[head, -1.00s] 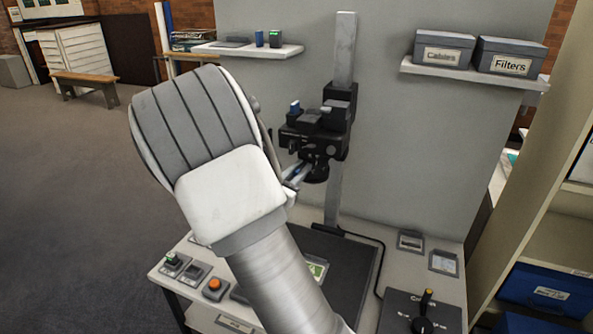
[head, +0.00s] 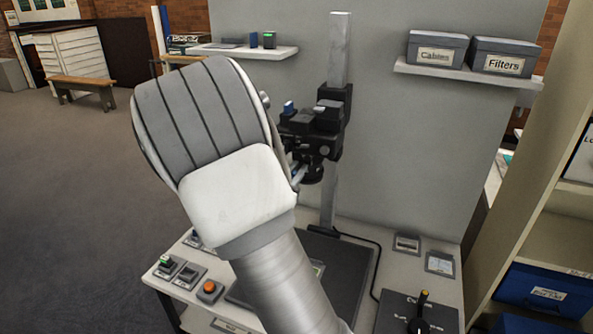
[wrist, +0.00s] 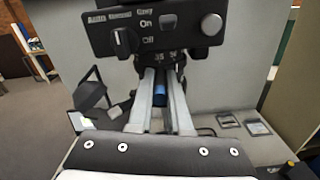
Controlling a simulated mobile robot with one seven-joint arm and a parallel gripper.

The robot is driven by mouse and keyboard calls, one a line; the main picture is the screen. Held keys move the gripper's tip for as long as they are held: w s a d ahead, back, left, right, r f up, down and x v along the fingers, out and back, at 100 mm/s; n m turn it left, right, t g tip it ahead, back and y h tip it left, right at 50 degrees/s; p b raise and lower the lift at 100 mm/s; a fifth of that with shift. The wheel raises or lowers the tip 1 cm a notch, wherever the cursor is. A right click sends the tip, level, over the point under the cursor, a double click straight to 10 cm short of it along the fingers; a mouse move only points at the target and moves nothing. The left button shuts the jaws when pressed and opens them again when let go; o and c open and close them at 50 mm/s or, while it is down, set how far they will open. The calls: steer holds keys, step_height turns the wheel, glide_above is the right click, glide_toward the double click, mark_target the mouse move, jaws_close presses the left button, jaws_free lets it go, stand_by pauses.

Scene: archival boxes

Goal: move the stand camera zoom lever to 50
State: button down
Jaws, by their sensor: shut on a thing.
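The stand camera (head: 325,118) is a black unit on an upright grey column, with its lens (head: 313,174) pointing down. In the wrist view its front panel (wrist: 185,35) shows a dial, a round button and On/Off labels. Below the panel is the lens ring (wrist: 172,58), with small numbers too blurred to read surely. A blue zoom lever (wrist: 159,92) juts from the ring towards me. My gripper (wrist: 162,80) is shut on the lever, one finger on each side. In the head view my wrist and forearm hide most of the gripper; its tip (head: 299,174) shows beside the lens.
Below is the stand's dark baseboard (head: 335,270) on a pale table with an orange button (head: 209,289) and small switches at left. A control box with a lever (head: 420,312) stands at front right. A shelf (head: 470,75) holds two grey boxes.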

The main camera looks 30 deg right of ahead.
steer(key=c, duration=0.8)
jaws_free()
steer(key=shift+c, duration=0.2)
steer(key=v, duration=1.7)
steer(key=shift+s+a, duration=0.2)
steer(key=s+d+m+g+y+p, duration=0.1)
steer(key=s+d+m+g+y, duration=0.45)
steer(key=s+m+g, duration=0.75)
steer(key=s+a+r+m+t+y+p, duration=0.1)
steer(key=s+a+r+m+t+y, duration=0.3)
steer(key=m, duration=0.7)
steer(key=a+r+t+y, duration=0.2)
steer(key=a+r+y, duration=0.2)
steer(key=a, duration=0.1)
steer(key=shift+a+t, duration=0.25)
steer(key=shift+t, duration=0.15)
